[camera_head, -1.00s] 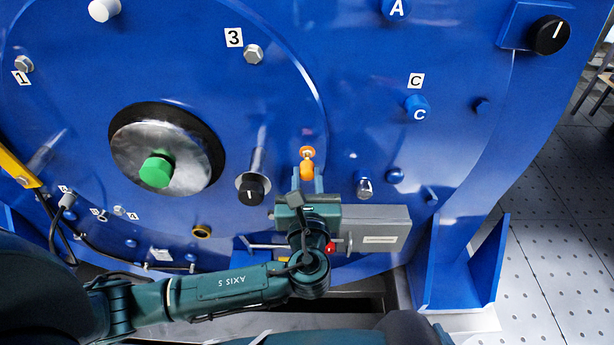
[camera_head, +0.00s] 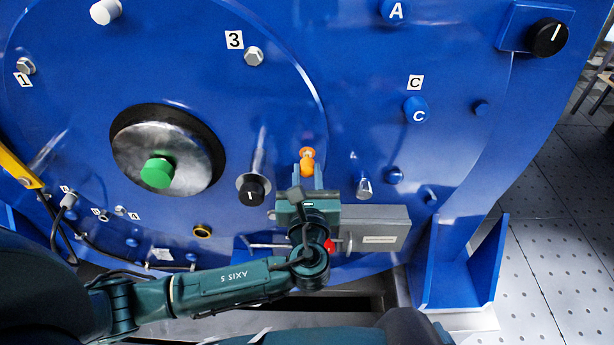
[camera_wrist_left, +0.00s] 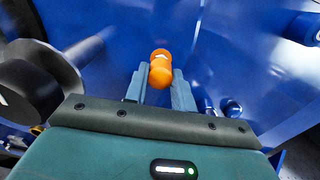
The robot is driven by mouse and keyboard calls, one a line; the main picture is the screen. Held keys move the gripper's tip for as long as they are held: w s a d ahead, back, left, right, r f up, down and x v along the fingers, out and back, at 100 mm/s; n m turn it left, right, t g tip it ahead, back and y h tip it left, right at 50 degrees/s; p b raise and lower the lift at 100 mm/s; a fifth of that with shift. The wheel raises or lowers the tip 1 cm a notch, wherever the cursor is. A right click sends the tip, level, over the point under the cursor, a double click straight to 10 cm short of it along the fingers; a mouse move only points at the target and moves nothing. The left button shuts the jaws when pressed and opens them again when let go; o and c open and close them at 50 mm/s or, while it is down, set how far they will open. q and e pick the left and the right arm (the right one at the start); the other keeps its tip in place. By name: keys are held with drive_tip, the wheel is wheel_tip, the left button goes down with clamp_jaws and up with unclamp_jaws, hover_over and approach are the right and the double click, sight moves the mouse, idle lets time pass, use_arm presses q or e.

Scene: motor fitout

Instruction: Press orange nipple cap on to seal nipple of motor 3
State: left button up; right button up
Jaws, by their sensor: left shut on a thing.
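The orange nipple cap (camera_head: 307,163) is at the blue motor face, right of the black knob. My left gripper (camera_head: 307,179) is shut on it from below. In the left wrist view the cap (camera_wrist_left: 160,68) sits between the two fingertips of my left gripper (camera_wrist_left: 159,84), with its rounded end standing out beyond them. The nipple is not visible; the cap and fingers cover that spot, so I cannot tell whether the cap touches it. My right gripper does not show.
A black knob (camera_head: 251,189) on a shaft stands out just left of my left gripper. A small silver fitting (camera_head: 364,188) is to the right. A grey box (camera_head: 378,231) lies behind my wrist.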

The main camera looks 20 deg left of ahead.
use_arm(q)
drive_tip(key=shift+x, duration=1.05)
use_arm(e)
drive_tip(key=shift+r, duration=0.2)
use_arm(q)
drive_tip(key=o, duration=1)
drive_tip(key=shift+o, duration=0.2)
drive_tip(key=shift+s+d, duration=0.1)
drive_tip(key=shift+s, duration=0.05)
drive_tip(key=v, duration=1.3)
drive_tip(key=shift+b, duration=0.35)
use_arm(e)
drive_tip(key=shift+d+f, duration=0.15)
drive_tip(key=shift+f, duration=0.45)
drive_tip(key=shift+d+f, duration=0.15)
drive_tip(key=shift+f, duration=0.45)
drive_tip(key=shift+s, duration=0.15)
